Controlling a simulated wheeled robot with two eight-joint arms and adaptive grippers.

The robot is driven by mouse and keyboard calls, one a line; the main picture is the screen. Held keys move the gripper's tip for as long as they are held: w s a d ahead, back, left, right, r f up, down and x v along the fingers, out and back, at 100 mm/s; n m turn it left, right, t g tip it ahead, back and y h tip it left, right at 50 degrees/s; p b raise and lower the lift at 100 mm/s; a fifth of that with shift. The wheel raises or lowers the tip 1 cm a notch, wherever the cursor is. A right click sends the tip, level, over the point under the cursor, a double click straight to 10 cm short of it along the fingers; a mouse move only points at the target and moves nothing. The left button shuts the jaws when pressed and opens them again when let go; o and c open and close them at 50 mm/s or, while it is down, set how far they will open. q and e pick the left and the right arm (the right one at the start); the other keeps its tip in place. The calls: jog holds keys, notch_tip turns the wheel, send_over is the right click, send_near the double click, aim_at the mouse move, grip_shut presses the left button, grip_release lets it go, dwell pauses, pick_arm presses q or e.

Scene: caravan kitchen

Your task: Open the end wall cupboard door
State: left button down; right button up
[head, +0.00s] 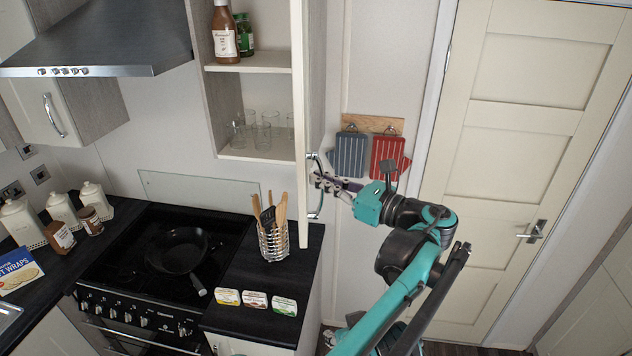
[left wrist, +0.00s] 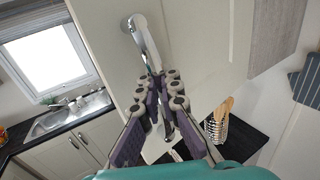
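The end wall cupboard (head: 250,156) stands open, with its shelves showing. Its cream door (head: 300,120) stands swung out from the cupboard and shows nearly edge-on in the head view; its face fills the middle of the left wrist view (left wrist: 205,40). The chrome bar handle (head: 314,206) is on the door's lower right side in the head view. My left gripper (head: 318,180) is at the handle, its fingers on either side of the bar. In the left wrist view the fingers (left wrist: 163,88) close in on the handle (left wrist: 146,42). My right gripper is not in view.
Below the door are a utensil holder (head: 273,242) and small packets (head: 256,299) on the dark worktop. A pan (head: 180,250) sits on the hob. Blue (head: 350,154) and red (head: 388,153) boards hang on the wall at right, near a closed room door (head: 515,150).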

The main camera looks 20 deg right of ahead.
pick_arm(q)
jog(key=shift+d, duration=0.2)
jog(key=c, duration=2)
grip_release()
